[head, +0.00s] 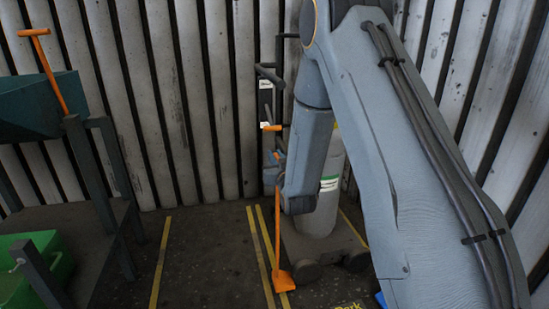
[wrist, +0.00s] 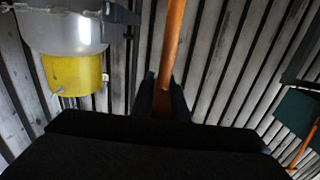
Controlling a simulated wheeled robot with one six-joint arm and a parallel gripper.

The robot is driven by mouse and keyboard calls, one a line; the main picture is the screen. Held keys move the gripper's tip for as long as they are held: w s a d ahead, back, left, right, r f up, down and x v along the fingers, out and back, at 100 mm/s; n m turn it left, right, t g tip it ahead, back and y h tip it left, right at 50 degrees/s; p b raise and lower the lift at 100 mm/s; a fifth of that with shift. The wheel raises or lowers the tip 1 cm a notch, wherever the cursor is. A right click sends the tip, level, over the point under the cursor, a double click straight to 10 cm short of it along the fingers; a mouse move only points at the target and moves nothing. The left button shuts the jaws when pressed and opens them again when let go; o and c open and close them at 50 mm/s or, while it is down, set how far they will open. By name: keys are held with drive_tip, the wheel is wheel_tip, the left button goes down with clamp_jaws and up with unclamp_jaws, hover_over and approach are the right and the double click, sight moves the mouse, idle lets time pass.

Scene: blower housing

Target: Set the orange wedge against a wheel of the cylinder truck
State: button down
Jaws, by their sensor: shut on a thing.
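The orange wedge (head: 284,281) is at the foot of a long upright orange handle with a crossbar on top. It is low over the floor, just left of the nearer wheel (head: 305,273) of the cylinder truck (head: 300,243). I cannot tell whether it touches the wheel or the floor. The truck carries a grey cylinder (head: 318,218) with a green and white label, partly hidden by my arm. My gripper (head: 278,160) is shut on the upper handle. The wrist view shows the handle (wrist: 173,40) between my dark fingers (wrist: 165,90).
A teal hopper (head: 40,108) on a dark stand, with an orange handle (head: 42,70), and a green crate (head: 40,258) are at left. Yellow floor lines (head: 160,262) mark bays. A ribbed wall (head: 180,100) closes the back. Floor between stand and wedge is clear.

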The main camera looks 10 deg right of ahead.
drive_tip(key=shift+d+f+b, duration=0.15)
drive_tip(key=shift+d+f, duration=0.2)
drive_tip(key=shift+d, duration=0.4)
drive_tip(key=shift+d+f+b, duration=0.15)
drive_tip(key=shift+d+f, duration=0.2)
drive_tip(key=shift+d, duration=0.35)
drive_tip(key=c, duration=1.7)
unclamp_jaws()
drive_tip(key=shift+o, duration=0.3)
drive_tip(key=shift+f, duration=0.1)
drive_tip(key=shift+s, duration=0.2)
